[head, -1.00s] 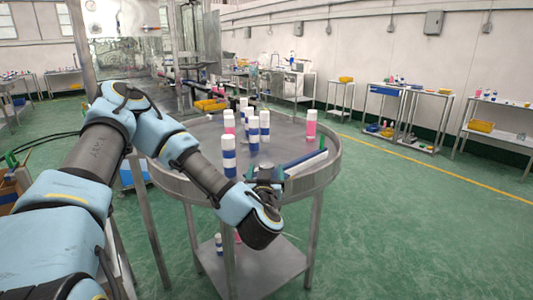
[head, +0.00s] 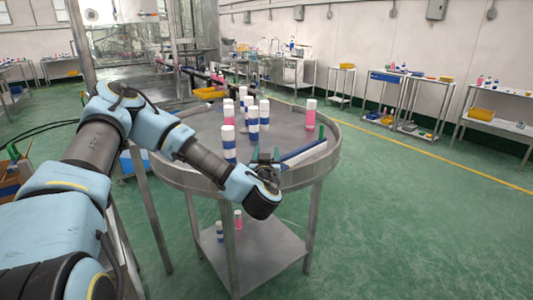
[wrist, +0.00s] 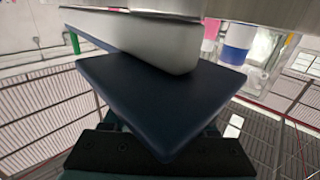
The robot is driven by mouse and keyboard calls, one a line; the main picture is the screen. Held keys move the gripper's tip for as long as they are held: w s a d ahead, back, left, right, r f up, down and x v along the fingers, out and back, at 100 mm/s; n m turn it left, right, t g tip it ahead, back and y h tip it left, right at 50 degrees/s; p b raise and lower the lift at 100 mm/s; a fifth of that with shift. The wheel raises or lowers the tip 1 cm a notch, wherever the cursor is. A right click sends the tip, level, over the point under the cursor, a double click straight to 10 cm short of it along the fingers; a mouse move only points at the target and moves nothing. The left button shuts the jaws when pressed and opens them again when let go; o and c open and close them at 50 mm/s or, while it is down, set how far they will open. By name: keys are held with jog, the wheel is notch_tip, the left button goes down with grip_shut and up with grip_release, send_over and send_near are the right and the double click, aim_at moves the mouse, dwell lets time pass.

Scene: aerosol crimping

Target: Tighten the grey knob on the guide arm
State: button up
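The guide arm (head: 304,153), a blue bar with a pale side and green posts, lies at the near right rim of the round steel table (head: 205,180). My gripper (head: 264,160) is at its near left end, with dark parts sticking up there. In the wrist view a pale rounded bar (wrist: 150,42) with a blue edge crosses above a large dark navy slab (wrist: 160,95), close to the camera. The slab hides most of my gripper; only its black base with screws shows below. I cannot make out the grey knob, nor whether my gripper touches it.
Several white-capped bottles with blue or pink bands (head: 229,143) stand on the table left of the guide arm. A pink bottle (head: 311,113) stands at the back right. A lower shelf (head: 255,255) holds two bottles. The green floor to the right is open.

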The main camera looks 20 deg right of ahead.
grip_shut()
